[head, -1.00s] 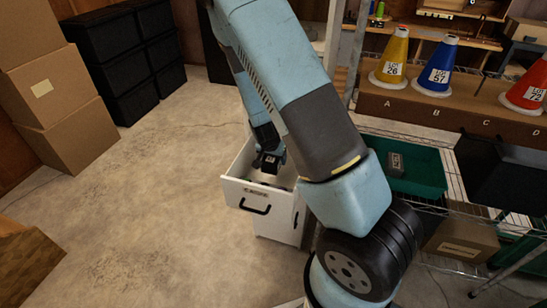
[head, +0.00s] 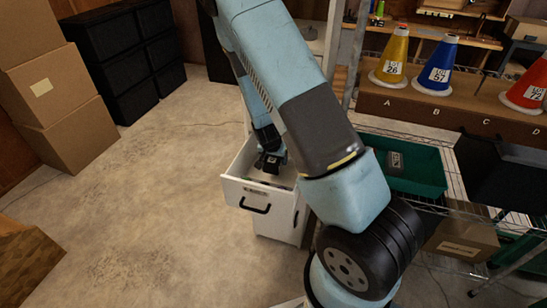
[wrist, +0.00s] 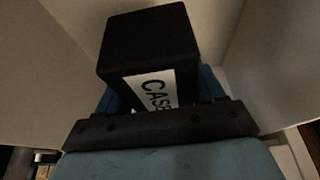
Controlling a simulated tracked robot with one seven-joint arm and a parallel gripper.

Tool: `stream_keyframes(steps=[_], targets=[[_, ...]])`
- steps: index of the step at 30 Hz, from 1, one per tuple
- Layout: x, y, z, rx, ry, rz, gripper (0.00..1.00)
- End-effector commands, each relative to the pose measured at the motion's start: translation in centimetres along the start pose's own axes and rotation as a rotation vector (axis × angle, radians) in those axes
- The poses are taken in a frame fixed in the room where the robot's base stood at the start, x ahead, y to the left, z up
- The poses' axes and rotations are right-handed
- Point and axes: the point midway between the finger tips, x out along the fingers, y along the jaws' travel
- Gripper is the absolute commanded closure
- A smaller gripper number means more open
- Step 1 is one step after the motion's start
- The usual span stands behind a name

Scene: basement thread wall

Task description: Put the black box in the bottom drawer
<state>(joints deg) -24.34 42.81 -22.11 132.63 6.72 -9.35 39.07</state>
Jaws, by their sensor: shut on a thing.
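The black box (wrist: 150,45) fills the middle of the wrist view, with a white label reading "CAS…" on its near side. My gripper (head: 269,163) is shut on it, and blue finger parts show on both sides of the box in the wrist view. A white drawer (head: 240,193) is pulled open from a white cabinet (head: 277,226), with a black handle and a small label on its front. My gripper is at the drawer's opening, and pale walls flank the box in the wrist view. I cannot tell whether the box touches the drawer floor.
A wire shelf on the right holds a green bin (head: 412,178) with a dark grey item inside. Yellow (head: 393,52), blue (head: 437,66) and red cones stand above it. Cardboard boxes (head: 60,95) and black crates (head: 125,60) stand at left. The floor left of the drawer is clear.

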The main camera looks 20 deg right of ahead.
Motion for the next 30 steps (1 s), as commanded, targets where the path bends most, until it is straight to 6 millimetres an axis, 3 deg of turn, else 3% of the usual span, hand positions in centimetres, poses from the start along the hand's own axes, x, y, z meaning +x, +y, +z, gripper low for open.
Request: stream_keyframes(steps=[3, 4, 11, 22, 30], targets=[[0.1, 0.0, 0.0, 0.000, 0.000, 0.000, 0.70], [0.1, 0.0, 0.0, 0.000, 0.000, 0.000, 0.29], [0.0, 0.0, 0.0, 0.000, 0.000, 0.000, 0.07], [-0.5, -0.1, -0.2, 0.001, 0.001, -0.001, 0.07], [-3.9, -0.2, -0.5, -0.001, 0.002, -0.003, 0.07]])
